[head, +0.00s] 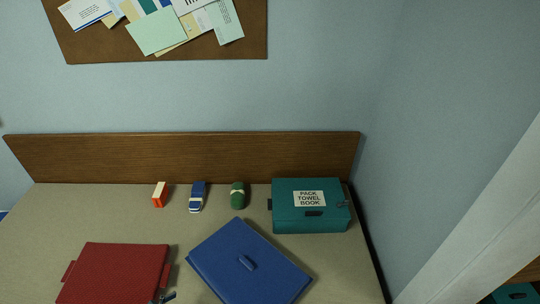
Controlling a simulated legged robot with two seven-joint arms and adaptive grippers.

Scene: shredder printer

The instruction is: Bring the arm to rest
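Neither arm shows clearly in the head view. A small dark piece (167,297) at the bottom edge, by the red case's lower right corner, may be a tip of my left gripper. Too little of it shows to tell whether it is open or shut. My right gripper is out of view.
On the beige tabletop (30,225) lie a red case (115,270), a blue case (248,262) and a teal box (310,214) labelled "PACK TOWEL BOOK". An orange-white block (160,194), a blue item (197,196) and a green roll (237,195) sit near the wooden backboard (180,157).

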